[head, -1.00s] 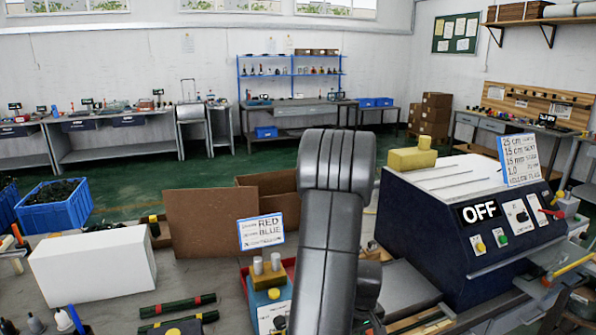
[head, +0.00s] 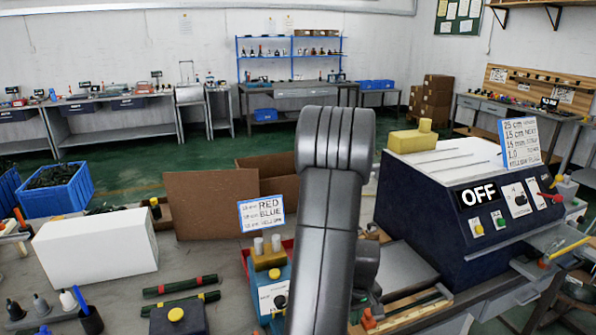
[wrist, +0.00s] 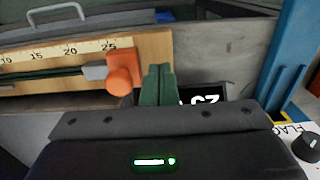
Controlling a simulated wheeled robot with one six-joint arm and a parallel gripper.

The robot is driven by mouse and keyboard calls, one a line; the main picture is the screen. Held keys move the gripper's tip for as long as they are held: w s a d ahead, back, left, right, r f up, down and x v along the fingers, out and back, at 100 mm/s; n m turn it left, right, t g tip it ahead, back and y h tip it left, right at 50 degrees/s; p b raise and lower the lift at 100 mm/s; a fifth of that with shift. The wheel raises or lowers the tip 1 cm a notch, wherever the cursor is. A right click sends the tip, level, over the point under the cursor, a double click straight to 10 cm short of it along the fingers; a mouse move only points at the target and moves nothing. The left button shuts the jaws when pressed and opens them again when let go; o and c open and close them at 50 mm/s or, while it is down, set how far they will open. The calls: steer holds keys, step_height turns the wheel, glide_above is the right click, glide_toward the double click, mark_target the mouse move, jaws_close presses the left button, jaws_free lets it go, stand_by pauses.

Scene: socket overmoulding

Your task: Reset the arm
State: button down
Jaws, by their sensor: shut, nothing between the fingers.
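My arm (head: 328,215) rises through the middle of the head view and hides part of the bench behind it. My gripper (wrist: 158,75) shows in the wrist view as two dark green fingers pressed together with nothing between them. The fingers are just right of an orange knob (wrist: 123,75) on a wooden board with a ruler scale (wrist: 62,50). I cannot tell whether they touch it. In the head view the fingers cannot be made out.
A dark blue machine (head: 455,215) with an OFF display stands right of my arm. A blue and yellow device (head: 270,290) stands close on the left. A white block (head: 95,250), a brown panel (head: 212,205) and striped rods (head: 180,285) are further left.

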steer(key=shift+d+f, duration=0.2)
steer(key=shift+f, duration=0.55)
steer(key=shift+w+d+r+p, duration=0.25)
steer(key=shift+d+r+p, duration=0.1)
steer(key=shift+d, duration=0.1)
steer(key=a, duration=0.1)
steer(key=s+a, duration=0.1)
steer(key=a, duration=0.2)
steer(key=shift+s+a, duration=0.2)
steer(key=shift+s, duration=0.1)
steer(key=shift+d+r+p, duration=0.15)
steer(key=shift+r+p, duration=0.5)
steer(key=shift+r, duration=0.15)
steer(key=shift+d+r+p, duration=0.1)
steer(key=shift+r+p, duration=0.55)
